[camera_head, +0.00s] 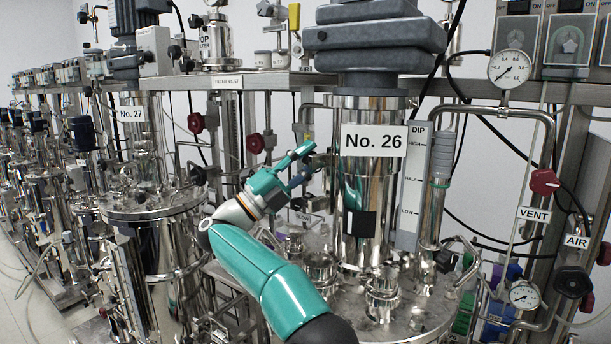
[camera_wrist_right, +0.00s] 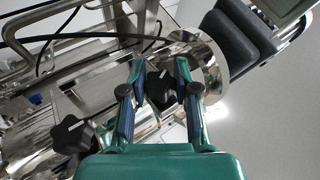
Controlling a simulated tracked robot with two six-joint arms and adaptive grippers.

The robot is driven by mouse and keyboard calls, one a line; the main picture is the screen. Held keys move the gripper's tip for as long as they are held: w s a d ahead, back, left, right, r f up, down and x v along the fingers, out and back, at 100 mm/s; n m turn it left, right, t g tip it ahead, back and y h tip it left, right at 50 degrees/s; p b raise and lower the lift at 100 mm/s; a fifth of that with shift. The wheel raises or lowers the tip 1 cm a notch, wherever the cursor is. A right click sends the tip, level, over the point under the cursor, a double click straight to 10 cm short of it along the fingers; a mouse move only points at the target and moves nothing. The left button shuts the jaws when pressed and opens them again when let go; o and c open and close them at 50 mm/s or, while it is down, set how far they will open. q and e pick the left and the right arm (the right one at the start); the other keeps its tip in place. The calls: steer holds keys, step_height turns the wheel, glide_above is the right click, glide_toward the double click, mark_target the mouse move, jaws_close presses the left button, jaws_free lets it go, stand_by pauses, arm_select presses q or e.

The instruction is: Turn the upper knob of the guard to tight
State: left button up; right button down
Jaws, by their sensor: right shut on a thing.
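The guard's upper knob (camera_wrist_right: 160,90) is black and lobed with a white mark, seen in the right wrist view between the fingers of my right gripper (camera_wrist_right: 160,82). The fingers are shut on it from both sides. A second, similar black knob (camera_wrist_right: 73,135), the lower one, stands free to the left in that view, farther from the steel flange. My left gripper is not in view.
Vessel No. 27 (camera_head: 160,230) stands to the left. A DIP gauge (camera_head: 411,190), steel pipework and a red-knobbed vent valve (camera_head: 544,182) are to the right. Steel fittings (camera_head: 382,290) crowd the lid below my gripper. There is little free room.

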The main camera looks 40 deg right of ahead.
steer(key=shift+f, duration=0.2)
steer(key=c, duration=0.8)
jaws_free()
steer(key=shift+c, duration=0.2)
steer(key=shift+r, duration=0.1)
steer(key=v, duration=1.2)
steer(key=shift+w, duration=0.15)
